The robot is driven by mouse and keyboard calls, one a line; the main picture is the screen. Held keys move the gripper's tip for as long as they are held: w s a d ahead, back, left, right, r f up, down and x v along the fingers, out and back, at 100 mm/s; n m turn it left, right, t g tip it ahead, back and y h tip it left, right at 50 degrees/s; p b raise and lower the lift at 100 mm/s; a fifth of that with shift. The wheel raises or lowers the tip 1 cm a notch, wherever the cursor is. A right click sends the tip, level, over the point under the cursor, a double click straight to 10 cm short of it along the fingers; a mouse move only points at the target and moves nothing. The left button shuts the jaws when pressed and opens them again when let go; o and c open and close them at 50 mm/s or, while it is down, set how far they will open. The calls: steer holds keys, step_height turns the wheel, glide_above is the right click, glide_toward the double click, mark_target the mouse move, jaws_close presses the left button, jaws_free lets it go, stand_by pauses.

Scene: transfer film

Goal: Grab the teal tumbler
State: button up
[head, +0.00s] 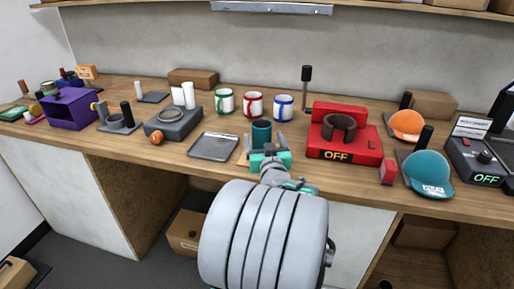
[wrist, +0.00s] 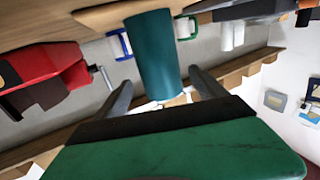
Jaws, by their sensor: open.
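The teal tumbler (head: 262,132) stands upright near the front of the wooden counter, between the grey tray and the red press. My gripper (head: 265,143) is in front of it, with one finger on either side. In the wrist view, which looks upside down, the tumbler (wrist: 153,50) is ahead of the green palm and between the two dark fingers of my gripper (wrist: 161,80). The fingers are open, with a gap showing on both sides of the tumbler. The tumbler's lower part is hidden by my gripper in the head view.
A grey tray (head: 214,147) lies to the left. The red press (head: 344,142) marked OFF is close on the right. White mugs with green (head: 225,102), red (head: 253,104) and blue (head: 284,108) trim stand behind. A teal cap (head: 427,172) is farther right.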

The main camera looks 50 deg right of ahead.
mark_target(260, 127)
steer(key=p+x, duration=0.1)
steer(key=x, duration=0.6)
steer(key=shift+w+d+p, duration=0.1)
steer(key=shift+w+p, duration=0.2)
steer(key=shift+p, duration=0.05)
steer(key=shift+c, duration=0.4)
steer(key=shift+r, duration=0.1)
steer(key=c, duration=1.6)
steer(key=shift+o, duration=0.2)
